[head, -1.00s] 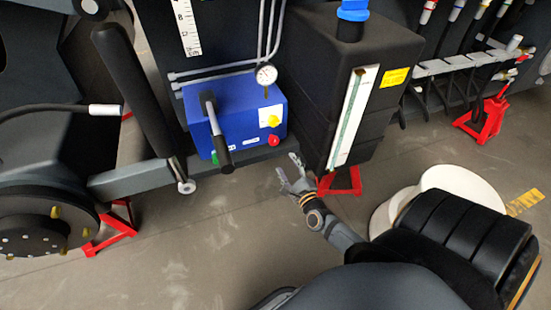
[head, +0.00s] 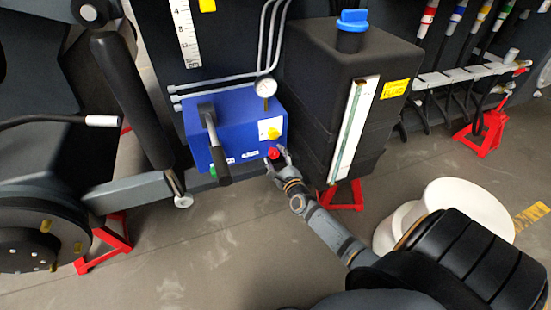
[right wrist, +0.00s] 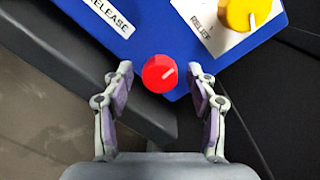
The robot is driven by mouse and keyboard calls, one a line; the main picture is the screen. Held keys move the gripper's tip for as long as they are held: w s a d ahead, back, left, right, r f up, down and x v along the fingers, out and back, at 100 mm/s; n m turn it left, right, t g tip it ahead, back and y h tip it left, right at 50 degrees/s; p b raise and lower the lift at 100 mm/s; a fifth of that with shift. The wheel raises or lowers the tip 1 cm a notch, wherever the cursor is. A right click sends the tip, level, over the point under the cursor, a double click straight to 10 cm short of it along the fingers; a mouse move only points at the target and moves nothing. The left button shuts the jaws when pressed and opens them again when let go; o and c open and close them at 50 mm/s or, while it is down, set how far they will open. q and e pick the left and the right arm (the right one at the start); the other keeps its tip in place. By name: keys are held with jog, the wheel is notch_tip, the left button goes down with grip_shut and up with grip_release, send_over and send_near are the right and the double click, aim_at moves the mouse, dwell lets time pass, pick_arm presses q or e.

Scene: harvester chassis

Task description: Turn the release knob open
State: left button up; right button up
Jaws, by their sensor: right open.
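A red knob (head: 274,153) sits low on the right side of the blue box (head: 232,135). A yellow knob (head: 272,133) sits above the red one on a white plate. My right gripper (head: 278,156) is open. Its fingers stand on either side of the red knob, with a gap on each side in the right wrist view (right wrist: 159,69). My left gripper is out of view.
A black lever (head: 214,143) hangs over the blue box's front, left of the knobs. A pressure gauge (head: 266,87) stands on top. A black tank (head: 345,90) with a sight strip is close on the right. The floor below is open.

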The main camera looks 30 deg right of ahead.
jog(key=c, duration=1.1)
jog(key=shift+c, duration=0.3)
